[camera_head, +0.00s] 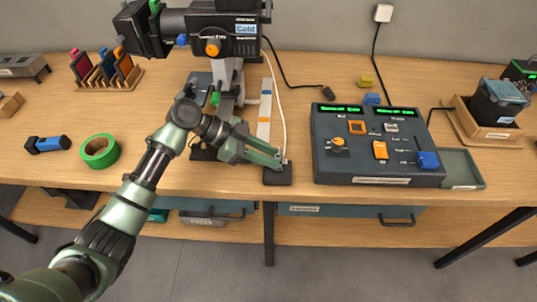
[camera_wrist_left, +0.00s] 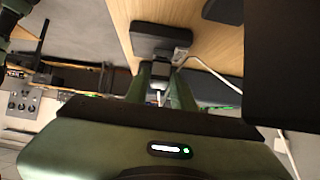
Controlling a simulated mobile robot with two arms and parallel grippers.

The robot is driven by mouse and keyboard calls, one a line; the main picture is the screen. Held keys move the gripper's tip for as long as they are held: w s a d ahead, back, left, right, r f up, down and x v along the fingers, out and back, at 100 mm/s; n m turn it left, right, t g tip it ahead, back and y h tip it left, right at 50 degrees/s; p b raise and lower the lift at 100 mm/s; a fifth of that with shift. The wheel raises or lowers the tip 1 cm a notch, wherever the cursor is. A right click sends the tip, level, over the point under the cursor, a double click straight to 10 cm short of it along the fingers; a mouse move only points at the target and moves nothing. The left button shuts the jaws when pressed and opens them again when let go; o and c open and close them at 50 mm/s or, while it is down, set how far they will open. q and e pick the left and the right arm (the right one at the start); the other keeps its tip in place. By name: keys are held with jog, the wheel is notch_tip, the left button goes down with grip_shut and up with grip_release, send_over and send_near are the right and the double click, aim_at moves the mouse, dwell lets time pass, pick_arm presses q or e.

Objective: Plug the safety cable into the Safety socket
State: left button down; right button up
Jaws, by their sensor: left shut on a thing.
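The white cable (camera_head: 277,85) hangs down from the spotlight's side to my left gripper (camera_head: 282,161) near the table's front edge. In the left wrist view it runs off to the right (camera_wrist_left: 215,72) from a small grey plug (camera_wrist_left: 182,38). My left gripper (camera_wrist_left: 163,68) is shut on this plug. The plug is at or just over a black block (camera_wrist_left: 160,38); I cannot tell whether they touch. The block also shows in the head view (camera_head: 277,177). I cannot make out a label reading Safety, so the socket is not identified. My right gripper is out of view.
A dark fader console (camera_head: 375,165) stands right of my gripper, with a grey tray (camera_head: 461,168) beside it. A spotlight (camera_head: 215,30) stands behind my arm. Green tape (camera_head: 99,151) lies at the left. A black cable (camera_head: 290,82) lies at the back.

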pick_arm(q)
jog(key=c, duration=1.4)
grip_release()
jog(key=shift+s+f, duration=0.15)
jog(key=shift+f, duration=0.2)
jog(key=o, duration=0.3)
jog(key=shift+r, duration=0.1)
